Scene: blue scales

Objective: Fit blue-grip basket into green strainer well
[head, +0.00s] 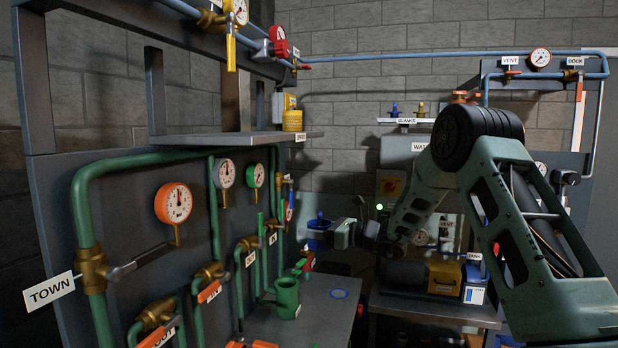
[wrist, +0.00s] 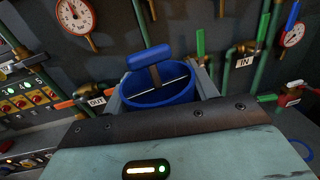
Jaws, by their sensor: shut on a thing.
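The blue-grip basket (head: 318,240) is a blue cup with a grip rising from it. In the wrist view the basket (wrist: 160,98) sits between my fingers, with its rounded blue grip (wrist: 148,57) on a dark stem above the rim. My gripper (head: 330,236) is shut on the basket and holds it in the air. The green strainer well (head: 287,302) is an open green cup on the bench, below and left of the basket in the head view. A gap shows between them. I cannot make out the well in the wrist view.
A flat blue ring (head: 339,293) lies on the grey bench (head: 318,318) right of the well. Green pipes with gauges and valve handles line the panel on the left. A shelf (head: 230,138) juts out above them. Bare bench surrounds the ring.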

